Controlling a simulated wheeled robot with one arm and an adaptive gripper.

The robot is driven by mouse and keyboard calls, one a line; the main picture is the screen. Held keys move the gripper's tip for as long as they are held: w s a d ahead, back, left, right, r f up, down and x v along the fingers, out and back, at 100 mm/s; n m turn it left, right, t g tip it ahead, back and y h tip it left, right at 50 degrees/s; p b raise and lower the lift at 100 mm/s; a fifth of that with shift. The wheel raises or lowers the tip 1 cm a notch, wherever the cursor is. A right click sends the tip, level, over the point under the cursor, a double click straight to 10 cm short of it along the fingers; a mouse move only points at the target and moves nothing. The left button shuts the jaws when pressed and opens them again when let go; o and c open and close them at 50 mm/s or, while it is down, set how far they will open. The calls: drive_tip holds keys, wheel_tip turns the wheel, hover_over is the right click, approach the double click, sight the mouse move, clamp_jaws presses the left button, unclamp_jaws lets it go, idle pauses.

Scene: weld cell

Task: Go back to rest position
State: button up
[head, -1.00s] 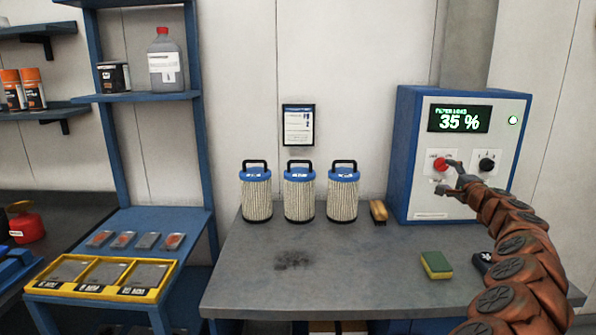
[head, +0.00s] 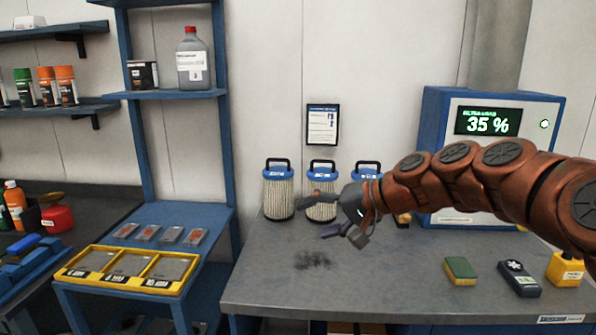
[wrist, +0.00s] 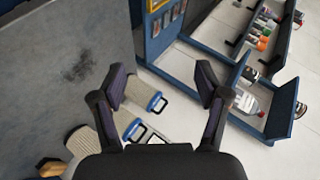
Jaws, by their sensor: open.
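My gripper (head: 327,216) is open and empty above the grey workbench (head: 262,266), in front of the filter cartridges. In the wrist view my gripper (wrist: 160,85) shows two spread fingers with nothing between them but the background. My arm reaches in from the right and covers part of the blue control box (head: 433,118). The box's display (head: 487,121) reads 35 % and a green light shows beside it. The control box's knobs are hidden behind my arm.
Filter cartridges (head: 278,192) stand along the back of the bench. A sponge (head: 460,269), a dark handheld device (head: 518,279) and a yellow container (head: 565,269) are at the right. A yellow tray (head: 72,272) stands at the left. The bench's front middle is clear.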

drive_tip(key=s+d+f+g+h, duration=0.1)
drive_tip(key=s+f+h, duration=0.1)
drive_tip(key=s+f, duration=0.3)
drive_tip(key=s+d+f+n+g+h, duration=0.1)
drive_tip(key=s+f, duration=0.4)
drive_tip(key=s, duration=0.6)
drive_tip(key=s+d+f+n+g+h, duration=0.1)
drive_tip(key=s+d+f+g+h, duration=0.2)
drive_tip(key=s+f, duration=0.2)
drive_tip(key=s, duration=0.3)
drive_tip(key=shift+s+h, duration=0.25)
drive_tip(key=shift+h, duration=0.05)
drive_tip(key=s+d+f+h, duration=0.1)
drive_tip(key=s+d+f, duration=0.1)
drive_tip(key=s+d, duration=0.1)
drive_tip(key=s+d+f+g+h, duration=0.1)
drive_tip(key=s+d, duration=0.2)
drive_tip(key=s, duration=0.2)
drive_tip(key=s+d+f+g+h, duration=0.1)
drive_tip(key=s+d+f, duration=0.1)
drive_tip(key=s+d, duration=0.1)
drive_tip(key=shift+s+f+h, duration=0.3)
drive_tip(key=shift+s, duration=0.2)
